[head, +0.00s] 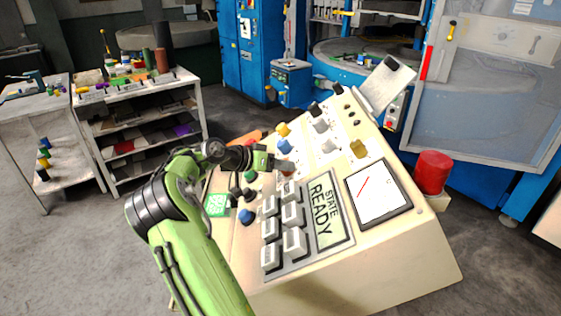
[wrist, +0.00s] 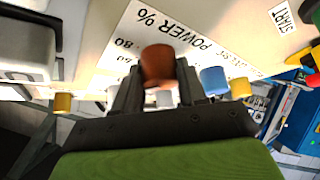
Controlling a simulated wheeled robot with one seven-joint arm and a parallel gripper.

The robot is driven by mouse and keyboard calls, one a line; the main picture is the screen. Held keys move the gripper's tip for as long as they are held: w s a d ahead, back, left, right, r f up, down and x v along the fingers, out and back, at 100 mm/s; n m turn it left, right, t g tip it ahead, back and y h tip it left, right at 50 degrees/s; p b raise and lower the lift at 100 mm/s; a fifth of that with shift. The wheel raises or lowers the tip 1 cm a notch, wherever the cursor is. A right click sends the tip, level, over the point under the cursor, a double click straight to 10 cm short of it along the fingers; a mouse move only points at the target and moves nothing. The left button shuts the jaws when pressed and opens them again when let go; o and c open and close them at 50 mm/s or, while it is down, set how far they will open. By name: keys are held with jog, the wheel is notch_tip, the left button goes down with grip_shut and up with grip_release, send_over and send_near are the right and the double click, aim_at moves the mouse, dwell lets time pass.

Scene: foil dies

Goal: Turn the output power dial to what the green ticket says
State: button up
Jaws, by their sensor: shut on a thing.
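The cream control console (head: 400,255) stands in front of me. My gripper (head: 284,165) is at its panel. In the wrist view my gripper (wrist: 158,85) is shut on a red-brown dial (wrist: 158,62), one fingertip on each side. The plate beside it (wrist: 125,40) reads "POWER %", with "80" legible on its scale; the first part of the label is hidden. The dial's pointer cannot be made out. The green ticket (head: 216,205) lies at the console's left side; its writing is too small to read.
A display (head: 325,213) reads "STATE READY", beside several grey push buttons (head: 293,242) and a meter (head: 378,192) with a red needle. Blue (head: 285,146) and yellow (head: 283,129) knobs sit close to my gripper. A red cylinder (head: 433,170) is at the right.

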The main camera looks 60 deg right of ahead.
jog(key=shift+w+m+g+y+p, duration=0.1)
jog(key=shift+m+g+y+p, duration=0.2)
jog(key=shift+m+g+p, duration=0.9)
jog(key=shift+m+t, duration=0.3)
jog(key=shift+m, duration=0.3)
jog(key=shift+f, duration=0.1)
jog(key=o, duration=1.1)
jog(key=shift+c, duration=0.2)
jog(key=shift+w, duration=0.1)
jog(key=p+v, duration=0.5)
jog(key=v, duration=1)
jog(key=shift+w+a+r, duration=0.2)
